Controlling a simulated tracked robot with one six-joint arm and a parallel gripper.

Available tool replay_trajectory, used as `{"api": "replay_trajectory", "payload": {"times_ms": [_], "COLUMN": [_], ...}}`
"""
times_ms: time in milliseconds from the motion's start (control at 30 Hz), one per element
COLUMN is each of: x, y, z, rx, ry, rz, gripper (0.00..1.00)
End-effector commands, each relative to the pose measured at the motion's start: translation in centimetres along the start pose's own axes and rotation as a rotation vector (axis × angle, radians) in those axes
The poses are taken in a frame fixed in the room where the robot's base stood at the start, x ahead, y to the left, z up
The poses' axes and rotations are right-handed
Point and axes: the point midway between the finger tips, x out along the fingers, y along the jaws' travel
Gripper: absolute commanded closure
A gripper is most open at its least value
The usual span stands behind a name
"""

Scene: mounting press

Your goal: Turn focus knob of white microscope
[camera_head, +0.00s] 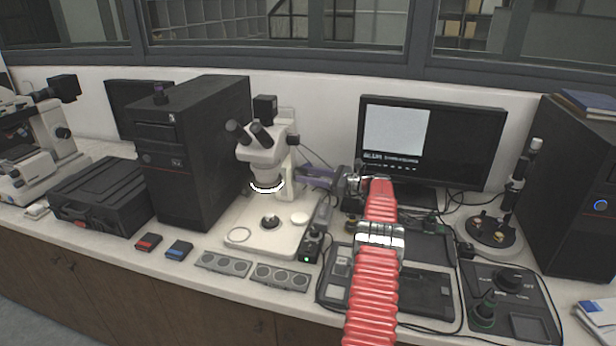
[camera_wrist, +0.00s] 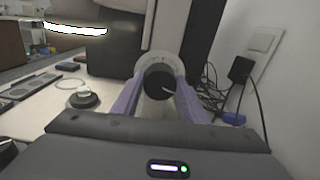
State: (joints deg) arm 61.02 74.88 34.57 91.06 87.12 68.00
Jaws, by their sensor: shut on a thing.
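The white microscope (camera_head: 262,150) stands on its pale base (camera_head: 248,228) in the middle of the bench, with a lit ring under its head. My gripper (camera_head: 302,174) reaches in from the right at the side of the microscope's column. In the wrist view the two purple fingers of my gripper (camera_wrist: 160,92) lie on either side of the black focus knob (camera_wrist: 160,84) and are shut on it. The knob has a light mark on its face. In the head view the knob is hidden behind my fingers.
A monitor (camera_head: 432,150) stands behind my arm on the right. A black computer tower (camera_head: 192,150) is left of the microscope. A small control box (camera_head: 311,246) with a green light sits right of the base. Loose cables (camera_wrist: 212,98) hang near the wall.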

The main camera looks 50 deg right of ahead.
Motion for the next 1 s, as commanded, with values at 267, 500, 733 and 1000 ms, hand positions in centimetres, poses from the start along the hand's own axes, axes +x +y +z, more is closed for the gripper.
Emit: {"api": "replay_trajectory", "payload": {"times_ms": [267,500,733,1000], "x": [-0.05,-0.07,-0.08,-0.08], "y": [-0.02,-0.02,0.01,0.08], "z": [-0.01,-0.02,-0.04,-0.11], "rx": [0.0,-0.019,-0.102,-0.293], "ry": [0.0,0.0,-0.002,-0.006], "rz": [-0.001,-0.001,-0.001,-0.001], "gripper": [0.83,0.83,0.83,0.83]}}
